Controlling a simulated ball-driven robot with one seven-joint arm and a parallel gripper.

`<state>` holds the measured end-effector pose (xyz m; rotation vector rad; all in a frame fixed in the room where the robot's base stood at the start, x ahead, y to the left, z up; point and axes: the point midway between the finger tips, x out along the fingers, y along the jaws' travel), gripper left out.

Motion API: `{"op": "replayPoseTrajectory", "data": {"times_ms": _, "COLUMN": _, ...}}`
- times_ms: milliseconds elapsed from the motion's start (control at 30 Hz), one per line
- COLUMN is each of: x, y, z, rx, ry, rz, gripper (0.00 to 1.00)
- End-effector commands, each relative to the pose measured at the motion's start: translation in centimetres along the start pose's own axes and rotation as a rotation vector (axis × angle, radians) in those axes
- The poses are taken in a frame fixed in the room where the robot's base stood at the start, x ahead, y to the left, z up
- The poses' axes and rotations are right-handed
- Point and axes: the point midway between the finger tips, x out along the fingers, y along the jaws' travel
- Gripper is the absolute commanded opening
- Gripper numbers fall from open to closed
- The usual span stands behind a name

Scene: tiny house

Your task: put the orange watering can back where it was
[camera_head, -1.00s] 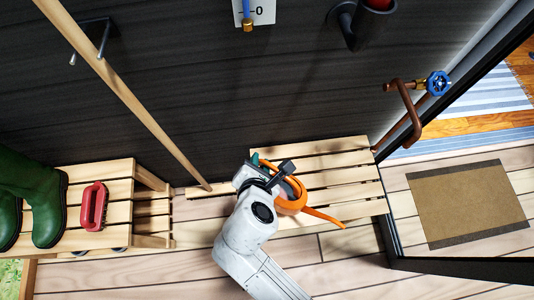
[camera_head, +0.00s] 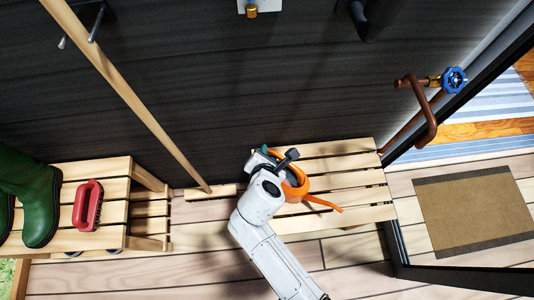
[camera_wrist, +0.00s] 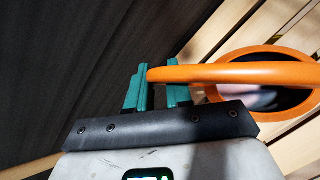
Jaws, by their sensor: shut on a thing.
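The orange watering can (camera_head: 299,191) is at the slatted wooden bench (camera_head: 350,196), with its spout pointing to the lower right in the head view. My gripper (camera_head: 268,155) is at the can's upper left, near the dark wall. In the wrist view, the green fingers of my gripper (camera_wrist: 158,88) are closed around the can's orange handle (camera_wrist: 225,73). The can's round open top (camera_wrist: 268,96) shows beyond the handle, over the slats. My arm hides part of the can in the head view. I cannot tell whether its base touches the slats.
A wooden pole (camera_head: 135,103) leans left of the bench. Green boots (camera_head: 38,205) and a red brush (camera_head: 87,206) stand on a wooden rack at left. A copper pipe with a blue valve (camera_head: 454,80) is at right. Bare slats lie right of the can.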

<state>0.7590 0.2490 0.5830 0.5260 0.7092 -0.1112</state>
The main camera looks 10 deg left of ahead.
Motion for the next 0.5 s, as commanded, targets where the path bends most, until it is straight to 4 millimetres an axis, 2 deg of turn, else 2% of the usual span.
{"op": "replayPoseTrajectory", "data": {"times_ms": 267, "x": 0.0, "y": 0.09, "z": 0.09, "rx": 0.0, "ry": -0.002, "rz": 0.002, "gripper": 0.0}}
{"op": "replayPoseTrajectory", "data": {"times_ms": 300, "x": 0.05, "y": -0.03, "z": -0.04, "rx": 0.0, "ry": 0.0, "rz": 0.0, "gripper": 0.22}}
{"op": "replayPoseTrajectory", "data": {"times_ms": 500, "x": 0.03, "y": -0.03, "z": -0.02, "rx": 0.0, "ry": 0.0, "rz": 0.0, "gripper": 0.41}}
